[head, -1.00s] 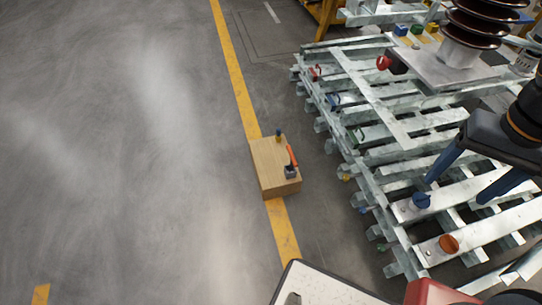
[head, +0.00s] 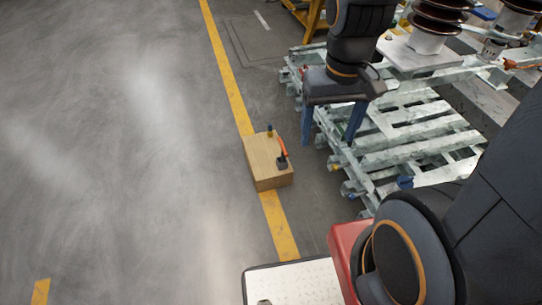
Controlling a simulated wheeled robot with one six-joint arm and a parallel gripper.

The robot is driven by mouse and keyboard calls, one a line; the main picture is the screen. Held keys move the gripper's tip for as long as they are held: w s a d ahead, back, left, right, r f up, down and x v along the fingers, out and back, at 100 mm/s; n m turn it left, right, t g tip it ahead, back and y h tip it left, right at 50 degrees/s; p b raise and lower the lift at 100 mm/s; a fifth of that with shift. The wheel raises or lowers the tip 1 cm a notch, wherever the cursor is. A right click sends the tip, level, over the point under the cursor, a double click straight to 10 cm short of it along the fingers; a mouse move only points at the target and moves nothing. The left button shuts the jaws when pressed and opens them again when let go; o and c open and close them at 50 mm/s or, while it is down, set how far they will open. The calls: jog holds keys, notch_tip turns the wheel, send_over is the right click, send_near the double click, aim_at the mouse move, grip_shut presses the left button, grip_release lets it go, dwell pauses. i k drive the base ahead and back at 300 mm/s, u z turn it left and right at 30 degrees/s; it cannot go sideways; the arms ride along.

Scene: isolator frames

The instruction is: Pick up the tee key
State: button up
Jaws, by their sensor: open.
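No part can be made out clearly as a tee key. An orange-handled tool (head: 281,146) with a dark block-like end (head: 282,162) is on top of a wooden box (head: 262,165); at this size I cannot tell whether it is the tee key.
A galvanised slatted rack (head: 415,130) fills the right, bearing brown ribbed insulators (head: 435,25). A yellow floor line (head: 228,75) runs past the box. The grey floor (head: 110,150) at left is clear. My arm hides much of the rack.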

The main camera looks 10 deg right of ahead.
aim_at(283, 150)
jog(key=z, duration=1.9)
jog(key=k, duration=0.5)
jog(key=u, duration=1.05)
jog(key=i, duration=0.7)
jog(key=z, duration=0.9)
